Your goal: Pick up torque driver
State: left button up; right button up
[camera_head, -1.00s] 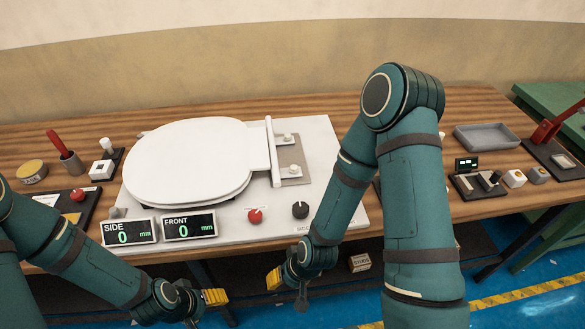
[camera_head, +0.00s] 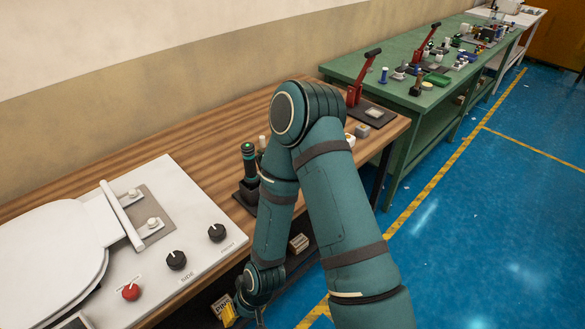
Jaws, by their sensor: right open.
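A dark upright tool with a green ring near its top, which looks like the torque driver (camera_head: 249,164), stands in a black holder (camera_head: 246,197) on the wooden bench. It is just left of my right arm, which hides what lies behind it. My right gripper (camera_head: 233,315) is low at the bottom edge, in front of the bench and well below the driver. Its yellow fingertip pad shows, it is open, and it is apart from the driver. My left gripper is out of view.
A white toilet seat (camera_head: 50,245) lies on a white fixture plate (camera_head: 200,205) with red and black knobs at left. A red-handled press (camera_head: 362,80) stands at the bench's right end. A green bench (camera_head: 400,95) with many small items stands beyond. Blue floor is open at right.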

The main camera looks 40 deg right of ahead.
aim_at(251, 177)
jog(key=z, duration=0.85)
